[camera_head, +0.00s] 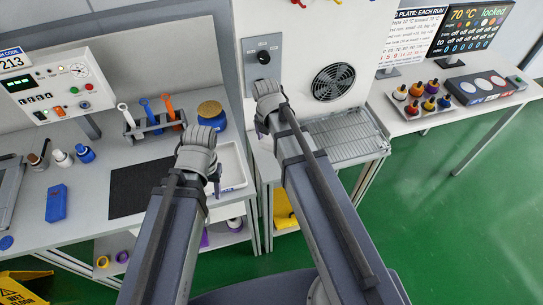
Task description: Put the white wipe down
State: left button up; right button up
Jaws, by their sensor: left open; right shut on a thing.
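My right gripper (268,97) is in front of the white machine panel, just below its black knob and left of the fan grille. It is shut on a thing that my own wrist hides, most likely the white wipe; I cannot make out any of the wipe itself. My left gripper (207,160) is open over the left bench, at the left edge of the white tray (238,184). My wrist covers part of that tray. No white wipe shows lying in the open elsewhere.
A black mat (128,190), a blue box (57,204), several bottles and a tool rack (135,134) stand on the left bench. A metal grated shelf (346,149) juts out right of my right arm. A right table holds a tray of small bottles (415,88). Green floor is clear at right.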

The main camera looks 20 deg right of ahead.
aim_at(269, 145)
jog(key=shift+f+b, duration=2.45)
jog(key=shift+f, duration=0.65)
jog(key=shift+f, duration=0.1)
jog(key=shift+f+b, duration=0.15)
jog(key=shift+b, duration=0.15)
jog(key=o, duration=0.8)
jog(key=shift+o, duration=0.2)
jog(key=shift+r, duration=0.2)
jog(key=r+p, duration=0.8)
jog(key=s+a+r+p, duration=0.1)
jog(key=r+p, duration=0.3)
jog(key=shift+p, duration=0.3)
jog(key=shift+s, duration=0.1)
